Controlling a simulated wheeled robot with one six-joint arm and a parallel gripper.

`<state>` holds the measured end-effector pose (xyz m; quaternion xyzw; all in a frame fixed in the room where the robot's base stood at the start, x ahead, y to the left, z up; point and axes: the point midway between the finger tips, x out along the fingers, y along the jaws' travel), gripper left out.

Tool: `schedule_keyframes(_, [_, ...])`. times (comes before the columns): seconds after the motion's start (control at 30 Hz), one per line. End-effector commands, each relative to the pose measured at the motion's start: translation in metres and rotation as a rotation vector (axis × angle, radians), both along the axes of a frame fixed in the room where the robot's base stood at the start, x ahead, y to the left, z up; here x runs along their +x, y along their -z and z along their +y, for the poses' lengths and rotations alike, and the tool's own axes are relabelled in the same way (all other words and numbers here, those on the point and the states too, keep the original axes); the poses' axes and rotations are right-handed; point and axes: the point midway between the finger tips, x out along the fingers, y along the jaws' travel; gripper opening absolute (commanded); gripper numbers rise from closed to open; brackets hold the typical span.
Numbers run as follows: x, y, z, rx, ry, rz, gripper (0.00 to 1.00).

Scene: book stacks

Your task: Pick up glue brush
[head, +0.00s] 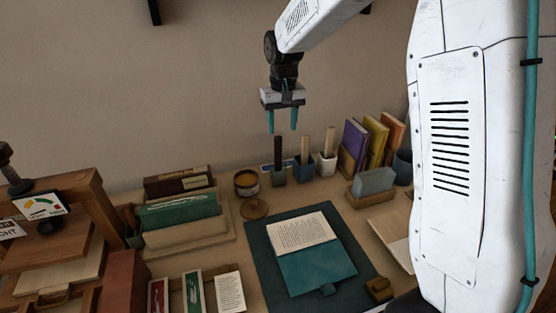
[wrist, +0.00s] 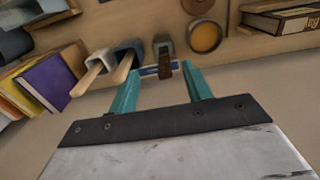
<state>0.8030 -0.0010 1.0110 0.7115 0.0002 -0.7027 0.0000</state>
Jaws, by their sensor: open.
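Three tools with upright handles stand in small cups at the back of the table: a dark handle (head: 278,149) in a grey-green cup (head: 278,177), a light wooden handle (head: 304,144) in a blue cup (head: 304,171), and another light handle (head: 329,141) in a white cup (head: 327,165). The cups hide their lower ends, so I cannot tell which is the glue brush. My gripper (head: 282,130) is open and empty, pointing down above the cups. In the wrist view, the dark handle (wrist: 165,66) shows between the teal fingers (wrist: 160,73); I see no contact.
An open amber jar (head: 246,183) stands left of the cups, its round lid (head: 254,208) nearby. Upright books (head: 374,142) stand to the right. A teal mat (head: 262,243) with an open booklet lies in front. The wall (head: 210,80) is close behind.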

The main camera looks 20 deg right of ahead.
Motion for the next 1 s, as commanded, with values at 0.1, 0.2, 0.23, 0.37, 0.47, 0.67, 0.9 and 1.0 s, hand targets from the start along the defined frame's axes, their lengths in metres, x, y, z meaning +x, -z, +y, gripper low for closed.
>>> schedule_keyframes(0.1, [0.025, 0.027, 0.004, 0.000, 0.000, 0.011, 0.49])
schedule_keyframes(0.2, [0.035, 0.038, 0.005, 0.000, 0.000, 0.012, 0.49])
schedule_keyframes(0.23, [0.036, 0.040, 0.006, 0.000, 0.000, 0.012, 0.49])
schedule_keyframes(0.37, [0.038, 0.053, 0.006, 0.000, 0.000, 0.016, 0.49])
schedule_keyframes(0.47, [0.038, 0.064, 0.006, 0.000, 0.000, 0.015, 0.49])
schedule_keyframes(0.67, [0.037, 0.082, 0.003, 0.000, 0.001, 0.016, 0.49])
schedule_keyframes(0.9, [0.037, 0.116, 0.001, 0.000, 0.000, 0.015, 0.49])
schedule_keyframes(1.0, [0.037, 0.121, 0.001, 0.000, 0.000, 0.013, 0.49])
